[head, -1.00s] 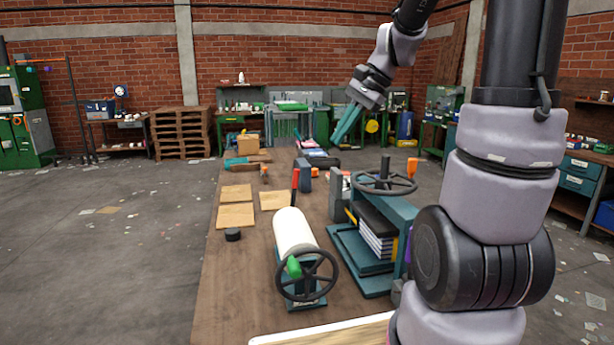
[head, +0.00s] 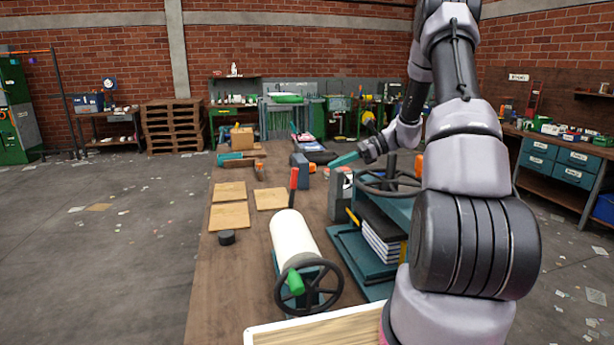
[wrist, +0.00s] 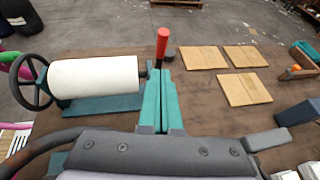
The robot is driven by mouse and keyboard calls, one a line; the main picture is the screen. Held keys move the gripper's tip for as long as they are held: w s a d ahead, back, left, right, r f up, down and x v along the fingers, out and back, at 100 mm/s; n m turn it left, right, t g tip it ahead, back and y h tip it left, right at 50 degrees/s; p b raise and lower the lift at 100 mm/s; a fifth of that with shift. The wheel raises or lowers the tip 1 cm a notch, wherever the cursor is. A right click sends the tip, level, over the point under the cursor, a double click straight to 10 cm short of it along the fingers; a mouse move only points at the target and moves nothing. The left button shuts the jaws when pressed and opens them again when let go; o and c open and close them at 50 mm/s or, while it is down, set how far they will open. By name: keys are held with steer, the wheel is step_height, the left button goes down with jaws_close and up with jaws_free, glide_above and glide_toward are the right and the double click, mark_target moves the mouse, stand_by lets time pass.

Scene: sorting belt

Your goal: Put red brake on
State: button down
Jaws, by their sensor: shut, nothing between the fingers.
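The red brake is a red-handled lever (head: 294,178) standing upright at the far end of a white roller (head: 290,237). The roller sits on a teal stand with a black handwheel (head: 308,290) and green knob (head: 295,281) at its near end. My gripper (head: 341,161) is to the right of the lever in the head view, with its teal fingers pointing left. In the wrist view, the fingers (wrist: 160,75) are together and empty, and the red handle (wrist: 162,43) shows just beyond their tips. I cannot tell whether they touch the lever.
A teal press with a handwheel (head: 388,182) stands right of the roller, below my arm.

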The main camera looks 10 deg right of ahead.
steer(key=shift+w+f, duration=0.1)
stand_by(0.3)
glide_toward(293, 187)
steer(key=a, duration=0.1)
steer(key=w+a, duration=0.1)
steer(key=w+a+f, duration=0.1)
steer(key=a, duration=0.1)
steer(key=shift+a+r, duration=0.1)
steer(key=shift+a, duration=0.05)
stand_by(0.4)
